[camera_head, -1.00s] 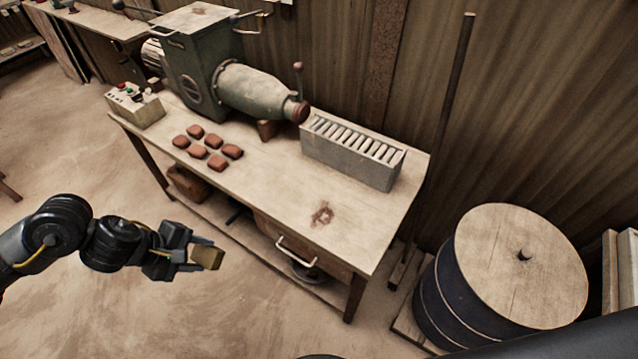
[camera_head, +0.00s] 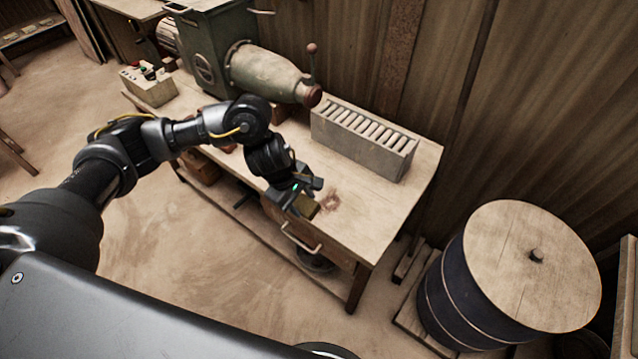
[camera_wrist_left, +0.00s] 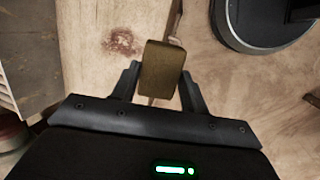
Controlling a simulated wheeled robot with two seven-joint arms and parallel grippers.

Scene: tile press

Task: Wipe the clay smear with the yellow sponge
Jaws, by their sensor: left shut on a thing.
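The clay smear (camera_head: 330,201) is a reddish-brown patch on the wooden table top near its front edge. It also shows in the left wrist view (camera_wrist_left: 122,42), to the left of the sponge. My left gripper (camera_head: 301,194) is shut on the yellow sponge (camera_head: 306,207), a dull yellow-brown block. The sponge is at the table's front edge, just left of the smear in the head view. In the left wrist view the sponge (camera_wrist_left: 162,70) sits between the two fingers, apart from the smear in the picture. I cannot tell its height above the table. My right gripper is not in view.
A grey slotted box (camera_head: 362,140) stands at the table's back right. The green press (camera_head: 265,72) and a control box (camera_head: 149,88) stand to the left. A blue drum with a wooden lid (camera_head: 530,262) stands right of the table (camera_head: 375,232). My arm hides the brown tiles.

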